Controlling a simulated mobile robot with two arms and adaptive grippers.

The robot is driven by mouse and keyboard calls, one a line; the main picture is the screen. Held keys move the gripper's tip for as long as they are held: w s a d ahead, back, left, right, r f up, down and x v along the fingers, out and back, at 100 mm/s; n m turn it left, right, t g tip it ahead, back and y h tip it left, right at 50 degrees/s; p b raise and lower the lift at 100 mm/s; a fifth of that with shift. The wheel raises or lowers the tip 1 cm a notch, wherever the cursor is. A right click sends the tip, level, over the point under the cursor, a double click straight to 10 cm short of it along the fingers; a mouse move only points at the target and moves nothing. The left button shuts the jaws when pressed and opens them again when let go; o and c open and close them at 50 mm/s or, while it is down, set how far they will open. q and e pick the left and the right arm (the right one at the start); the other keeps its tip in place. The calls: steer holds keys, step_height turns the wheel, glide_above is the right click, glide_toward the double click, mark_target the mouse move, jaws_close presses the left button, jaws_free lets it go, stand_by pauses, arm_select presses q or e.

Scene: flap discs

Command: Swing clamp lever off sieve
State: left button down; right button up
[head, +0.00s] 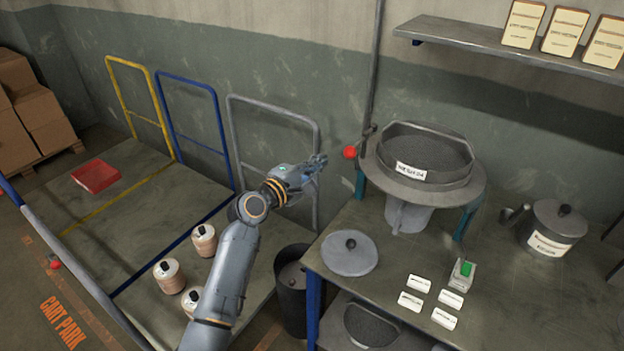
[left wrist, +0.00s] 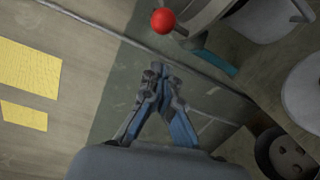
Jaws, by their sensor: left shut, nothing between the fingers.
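The sieve (head: 425,155) is a round dark grey pan with a white label, seated on a wide grey ring on the bench at right. The clamp lever's red ball knob (head: 350,152) sticks out at the ring's left side; its arm is mostly hidden. In the left wrist view the red knob (left wrist: 163,20) is at the top, just beyond the fingertips. My left gripper (head: 322,160) is shut and empty, a little left of the knob and apart from it. Its closed fingertips (left wrist: 158,70) point toward the knob. My right gripper is not in view.
A round lid (head: 350,254), several white cards, a green switch (head: 467,268) and a lidded pot (head: 553,228) stand on the bench (head: 400,260). A vertical pole (head: 373,70) rises behind the knob. A dark bin (head: 291,290) stands below my arm. Cart rails are behind it.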

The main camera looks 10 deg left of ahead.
arm_select(q)
steer(key=s+d, duration=0.1)
steer(key=s, duration=0.6)
steer(key=shift+r+b, duration=0.25)
steer(key=shift+b, duration=0.05)
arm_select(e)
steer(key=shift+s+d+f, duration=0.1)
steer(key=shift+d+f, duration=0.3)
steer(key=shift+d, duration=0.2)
